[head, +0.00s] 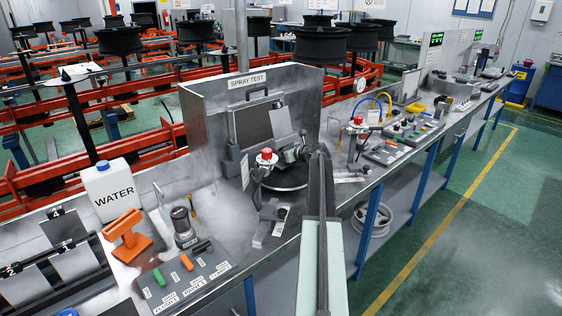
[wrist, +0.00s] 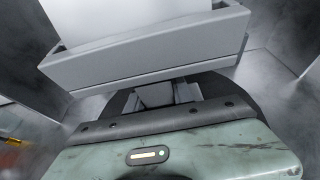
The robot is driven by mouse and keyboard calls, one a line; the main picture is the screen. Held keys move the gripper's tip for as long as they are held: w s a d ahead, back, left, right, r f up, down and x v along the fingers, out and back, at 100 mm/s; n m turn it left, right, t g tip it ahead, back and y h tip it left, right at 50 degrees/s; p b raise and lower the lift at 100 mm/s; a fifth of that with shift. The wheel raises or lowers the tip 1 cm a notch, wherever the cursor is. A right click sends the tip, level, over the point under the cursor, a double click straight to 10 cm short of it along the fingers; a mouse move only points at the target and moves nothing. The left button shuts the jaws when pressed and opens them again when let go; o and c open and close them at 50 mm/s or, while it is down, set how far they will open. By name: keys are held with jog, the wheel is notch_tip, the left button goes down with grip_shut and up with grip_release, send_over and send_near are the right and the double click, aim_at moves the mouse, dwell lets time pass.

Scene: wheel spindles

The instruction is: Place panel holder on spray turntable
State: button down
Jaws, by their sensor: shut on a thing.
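The grey panel holder (wrist: 150,50) fills the upper wrist view, with a pale panel (wrist: 150,18) standing in its slot. My gripper (wrist: 168,92) is shut on its near side. In the head view the holder (head: 289,156) is small and partly hidden by my gripper (head: 301,153), with the panel (head: 281,122) rising from it. The dark round spray turntable (head: 288,181) is below the holder in the spray booth. Its dark rim (wrist: 232,98) also shows under the holder in the wrist view. I cannot tell whether the holder touches the turntable.
The metal SPRAY TEST booth (head: 205,125) walls the turntable at back and left. Red-topped fixtures (head: 266,156) stand close in front and right (head: 357,122). A WATER jug (head: 112,190) and a coloured-handle tool board (head: 185,270) are left. A dark panel with handle (head: 248,125) stands behind.

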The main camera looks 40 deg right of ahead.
notch_tip(320, 180, down, 3)
jog(key=shift+b, duration=1.05)
jog(key=shift+r, duration=0.2)
jog(key=shift+f, duration=0.15)
jog(key=c, duration=1.1)
grip_release()
jog(key=shift+r+p, duration=0.3)
jog(key=shift+p, duration=0.05)
jog(key=p+v, duration=0.4)
jog(key=v, duration=0.7)
jog(key=shift+f, duration=0.1)
jog(key=shift+s, duration=0.55)
